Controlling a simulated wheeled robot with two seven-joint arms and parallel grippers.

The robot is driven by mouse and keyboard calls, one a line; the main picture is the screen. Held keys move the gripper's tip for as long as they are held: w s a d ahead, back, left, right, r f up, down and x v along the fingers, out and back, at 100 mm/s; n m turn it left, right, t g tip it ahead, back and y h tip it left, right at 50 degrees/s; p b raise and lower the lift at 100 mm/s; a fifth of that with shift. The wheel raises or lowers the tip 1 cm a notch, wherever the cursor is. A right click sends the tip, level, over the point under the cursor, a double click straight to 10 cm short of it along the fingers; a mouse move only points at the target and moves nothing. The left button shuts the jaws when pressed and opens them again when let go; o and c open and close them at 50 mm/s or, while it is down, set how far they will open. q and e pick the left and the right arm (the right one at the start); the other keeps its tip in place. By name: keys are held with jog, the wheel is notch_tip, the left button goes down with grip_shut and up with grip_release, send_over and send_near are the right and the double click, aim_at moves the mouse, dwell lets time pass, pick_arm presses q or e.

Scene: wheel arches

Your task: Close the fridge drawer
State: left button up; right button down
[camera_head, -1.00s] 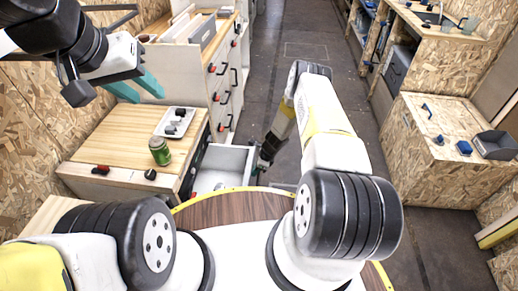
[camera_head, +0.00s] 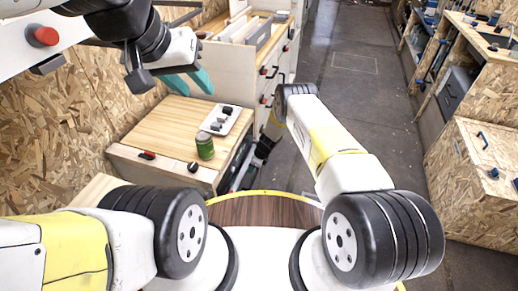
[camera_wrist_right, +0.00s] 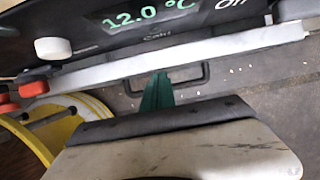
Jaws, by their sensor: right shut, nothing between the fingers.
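The fridge is the low wooden-topped cabinet (camera_head: 165,132) at left centre. Its drawer is pushed nearly or fully in; only a narrow part of its side shows in the head view. In the right wrist view, the drawer's pale top edge (camera_wrist_right: 230,49) runs just below a black panel (camera_wrist_right: 200,20) reading 12.0 °C. A dark handle (camera_wrist_right: 192,82) shows under it. My right gripper (camera_wrist_right: 157,90) is shut and empty, its teal tips at the drawer front beside the handle; contact is unclear. My left gripper (camera_head: 190,82) hangs over the counter with its teal fingers apart.
A green can (camera_head: 205,147) and a white tray (camera_head: 220,121) with small dark items stand on the cabinet top. A taller drawer unit (camera_head: 262,60) is behind. Grey floor (camera_head: 340,65) is open to the right. A wooden cabinet (camera_head: 470,180) stands at far right.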

jog(key=shift+a, duration=0.25)
jog(key=shift+w, duration=0.1)
